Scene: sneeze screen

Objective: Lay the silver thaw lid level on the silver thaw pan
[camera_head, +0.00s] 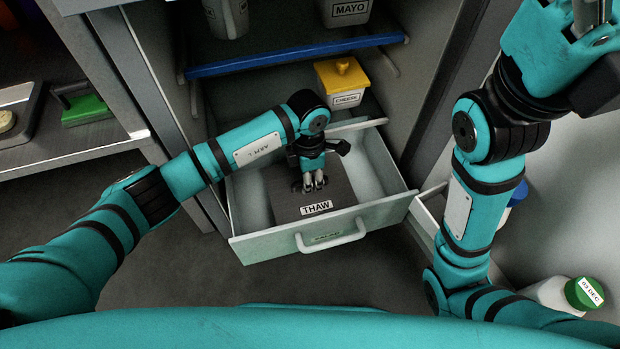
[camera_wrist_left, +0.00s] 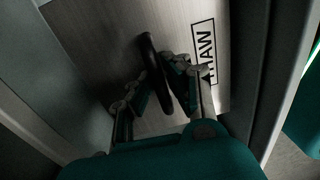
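The silver thaw lid (camera_head: 335,193) is a flat grey panel with a THAW label, inside the pulled-out drawer; it also shows in the left wrist view (camera_wrist_left: 185,28). A dark bar handle (camera_wrist_left: 153,70) rises from it. My left gripper (camera_head: 310,184) reaches down into the drawer. In the left wrist view my left gripper (camera_wrist_left: 155,70) has its fingertips close on both sides of the handle and appears shut on it. I cannot make out the thaw pan apart from the lid. My right arm's end is at the top right edge, cut off.
The drawer (camera_head: 255,248) has pale walls close around the lid and a front handle. Behind it stand a yellow-lidded cheese container (camera_head: 341,80) and a blue shelf edge (camera_head: 295,59). A steel shelf is at left.

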